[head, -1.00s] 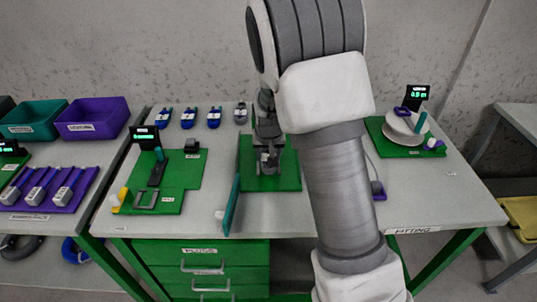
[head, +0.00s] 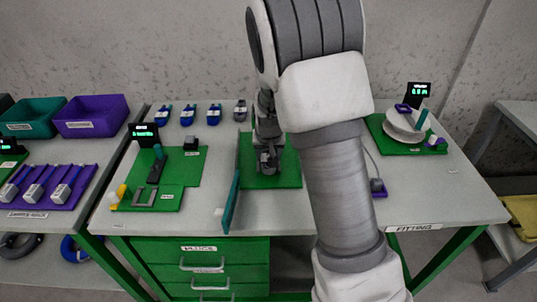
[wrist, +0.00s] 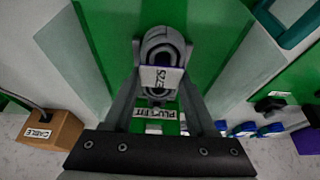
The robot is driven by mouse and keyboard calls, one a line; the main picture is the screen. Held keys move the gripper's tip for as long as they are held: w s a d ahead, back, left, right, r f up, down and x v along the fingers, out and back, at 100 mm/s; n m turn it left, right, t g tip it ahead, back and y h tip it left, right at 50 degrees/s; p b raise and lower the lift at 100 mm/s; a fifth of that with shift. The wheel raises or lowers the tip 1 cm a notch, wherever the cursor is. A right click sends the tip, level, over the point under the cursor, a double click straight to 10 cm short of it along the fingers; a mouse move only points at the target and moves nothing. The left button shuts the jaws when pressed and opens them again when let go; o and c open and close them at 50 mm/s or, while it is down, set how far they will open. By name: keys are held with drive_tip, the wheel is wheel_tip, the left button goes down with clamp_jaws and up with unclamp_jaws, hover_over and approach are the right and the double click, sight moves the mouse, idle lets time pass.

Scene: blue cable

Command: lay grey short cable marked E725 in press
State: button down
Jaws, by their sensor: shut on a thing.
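My gripper (wrist: 162,62) is shut on a grey coiled cable (wrist: 160,40), which sits between the two fingers in the wrist view. A white tag on it carries a marking that appears upside down and looks like E725. In the head view my gripper (head: 267,160) points down over a green board (head: 288,175) in the middle of the table. A label reading PLUG FIT (wrist: 167,114) shows below the cable in the wrist view. I cannot tell whether the cable touches the board. The press is not clearly identifiable, and my arm hides part of this area.
A thin teal upright panel (head: 231,203) stands just left of the board. Several cables, blue and grey, lie along the table's back, including a grey one (head: 240,111). A green fixture (head: 180,180) is at left, a reel station (head: 405,125) at right. The front table strip is mostly clear.

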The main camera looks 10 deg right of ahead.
drive_tip(key=shift+f+b, duration=0.35)
drive_tip(key=shift+f, duration=0.15)
drive_tip(key=shift+c, duration=0.7)
unclamp_jaws()
drive_tip(key=shift+r, duration=0.1)
drive_tip(key=shift+r+p, duration=2.9)
drive_tip(key=shift+r, duration=1.05)
